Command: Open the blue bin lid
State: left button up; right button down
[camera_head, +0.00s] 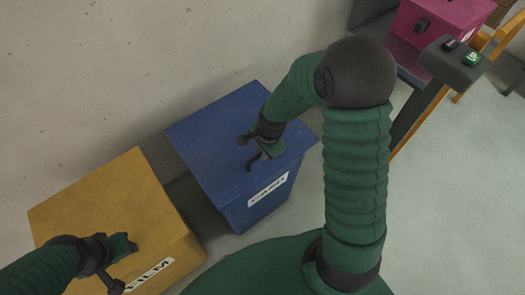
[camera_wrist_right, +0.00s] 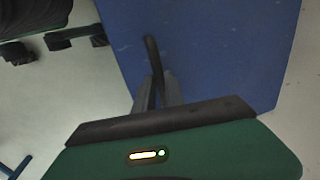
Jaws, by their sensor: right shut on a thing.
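The blue bin (camera_head: 240,210) stands against the wall, with a white label on its front. Its blue lid (camera_head: 215,125) lies flat over the top and looks closed. My right gripper (camera_head: 252,157) is low over the lid near its front edge, shut on the thin dark lid handle. In the right wrist view the dark handle (camera_wrist_right: 151,52) runs between the gripper's fingers (camera_wrist_right: 163,90), with the blue lid behind it. My left gripper (camera_head: 119,262) is over the yellow bin at lower left; its jaws are too unclear to read.
The yellow bin (camera_head: 105,205) stands left of the blue bin, with a narrow dark gap between. A pink box (camera_head: 440,28) sits at upper right, near a dark post (camera_head: 425,105) with a green button. Grey floor (camera_head: 460,190) on the right is clear.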

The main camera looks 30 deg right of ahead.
jog(key=shift+a, duration=0.35)
dwell(0.4)
